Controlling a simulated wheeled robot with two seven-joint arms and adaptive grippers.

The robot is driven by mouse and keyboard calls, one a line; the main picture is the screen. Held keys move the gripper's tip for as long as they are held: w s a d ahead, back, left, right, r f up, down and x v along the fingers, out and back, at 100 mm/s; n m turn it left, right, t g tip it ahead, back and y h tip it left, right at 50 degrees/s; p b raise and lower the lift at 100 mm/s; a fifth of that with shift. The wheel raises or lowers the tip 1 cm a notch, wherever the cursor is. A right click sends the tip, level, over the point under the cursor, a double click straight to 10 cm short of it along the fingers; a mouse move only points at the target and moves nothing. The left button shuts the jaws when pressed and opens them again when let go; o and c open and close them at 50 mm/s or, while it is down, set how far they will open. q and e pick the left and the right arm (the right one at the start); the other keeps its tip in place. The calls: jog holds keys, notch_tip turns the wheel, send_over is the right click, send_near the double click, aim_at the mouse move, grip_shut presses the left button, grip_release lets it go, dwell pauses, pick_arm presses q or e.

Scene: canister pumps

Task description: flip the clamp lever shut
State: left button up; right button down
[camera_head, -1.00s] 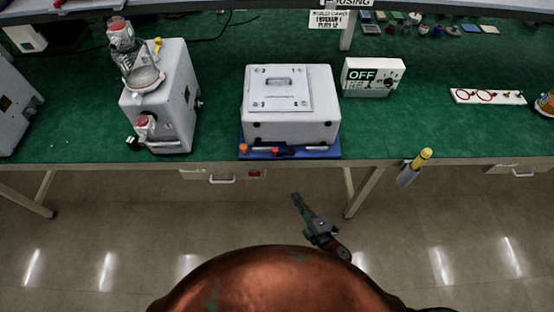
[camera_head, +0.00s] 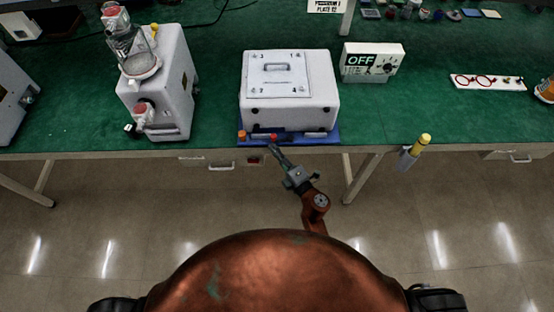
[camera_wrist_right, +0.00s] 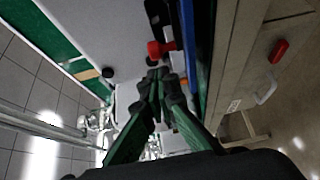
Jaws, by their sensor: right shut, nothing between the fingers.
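A white box-shaped unit (camera_head: 290,112) with a numbered top plate (camera_head: 278,75) stands on a blue base (camera_head: 328,138) at the bench's front edge. A red-tipped part, which looks like the clamp lever (camera_head: 273,137), is low on its front; its red end also shows in the right wrist view (camera_wrist_right: 158,49), beside a black part. Whether it is open or closed is unclear. My right gripper (camera_head: 272,148) is shut and empty, its tips just in front of the red end. In the right wrist view its fingertips (camera_wrist_right: 158,76) are close to the red end; contact is unclear. My left gripper is out of view.
An orange knob (camera_head: 242,134) sits left of the red end. A grey pump unit with a glass jar (camera_head: 165,85) stands left, and an OFF sign box (camera_head: 372,62) right. A yellow-topped holder (camera_head: 416,148) hangs at the bench edge. Green bench top between them is clear.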

jog(key=shift+w+d, duration=0.15)
jog(key=shift+w, duration=0.55)
jog(key=shift+w+a, duration=0.2)
jog(key=shift+w, duration=0.7)
jog(key=shift+r, duration=0.15)
send_near(272, 139)
jog(key=s+a, duration=0.2)
jog(key=s, duration=0.4)
jog(key=shift+s+p, duration=0.15)
jog(key=shift+p, duration=0.15)
